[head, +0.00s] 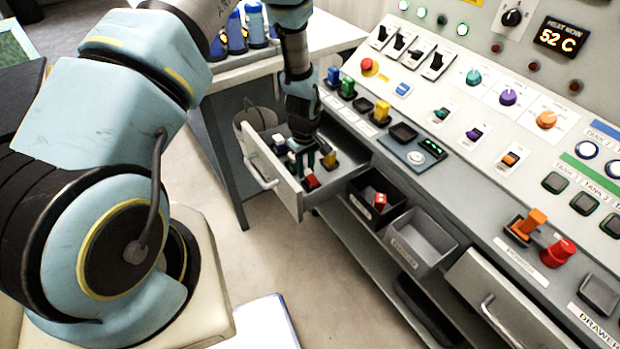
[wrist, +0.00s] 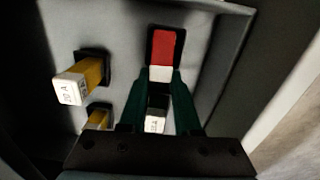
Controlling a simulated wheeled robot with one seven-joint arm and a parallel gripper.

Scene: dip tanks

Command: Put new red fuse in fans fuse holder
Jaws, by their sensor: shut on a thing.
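A red fuse (wrist: 163,48) with a white end sits in a dark slot in the open drawer (head: 284,195). My gripper (head: 308,172) reaches down into this drawer. In the wrist view, its green fingers (wrist: 160,78) are shut on the white end of the red fuse. In the head view, the red fuse (head: 312,182) shows just below the fingertips. On the console, a blue fuse (head: 333,76), a green fuse (head: 347,87) and a yellow fuse (head: 382,110) stand in a row of holders, with an empty-looking dark holder (head: 363,104) among them. I cannot read which is for the fans.
Yellow fuses (wrist: 78,82) stand beside the red one in the drawer. A black bin (head: 362,209) holds a red piece (head: 380,201); a grey bin (head: 422,241) beside it looks empty. The drawer walls are close around my gripper. Another drawer (head: 500,300) stands partly open at right.

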